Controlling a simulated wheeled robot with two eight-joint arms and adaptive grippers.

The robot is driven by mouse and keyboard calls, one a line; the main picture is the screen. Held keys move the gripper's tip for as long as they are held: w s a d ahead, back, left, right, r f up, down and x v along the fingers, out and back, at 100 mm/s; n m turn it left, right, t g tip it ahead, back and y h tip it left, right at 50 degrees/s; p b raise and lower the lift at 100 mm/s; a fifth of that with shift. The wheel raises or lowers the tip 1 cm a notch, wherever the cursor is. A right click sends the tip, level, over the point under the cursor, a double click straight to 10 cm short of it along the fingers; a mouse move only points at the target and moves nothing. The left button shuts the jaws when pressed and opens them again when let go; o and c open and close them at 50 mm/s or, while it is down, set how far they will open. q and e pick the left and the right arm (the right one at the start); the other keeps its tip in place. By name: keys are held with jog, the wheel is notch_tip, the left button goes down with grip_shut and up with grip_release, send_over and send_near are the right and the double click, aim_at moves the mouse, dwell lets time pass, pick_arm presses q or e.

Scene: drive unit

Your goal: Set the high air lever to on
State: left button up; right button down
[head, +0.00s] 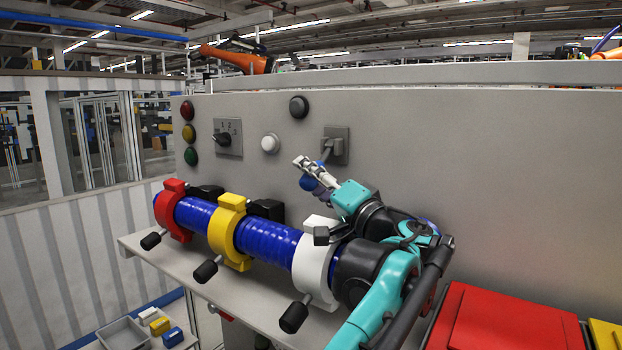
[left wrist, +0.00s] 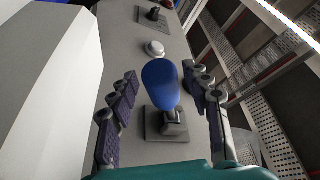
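The lever has a blue handle (head: 311,184) on a short grey stem, coming out of a square grey plate (head: 341,138) on the panel. In the head view the handle hangs down and to the left of the plate. The left wrist view shows the handle (left wrist: 160,84) close up, with its plate (left wrist: 154,131) behind. My left gripper (head: 313,172) is open, its fingers apart on either side of the handle; in the left wrist view the gripper (left wrist: 160,76) shows gaps on both sides. In the head view it partly hides the handle. My right gripper is not in view.
A thick blue tube (head: 265,242) with red, yellow (head: 227,230) and white (head: 314,258) clamps lies on a shelf just below my left arm. A white button (head: 270,143), black knob (head: 298,107) and rotary switch (head: 226,138) sit nearby. A red box (head: 508,322) is lower right.

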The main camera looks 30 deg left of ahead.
pick_arm(q)
jog(key=v, duration=1.2)
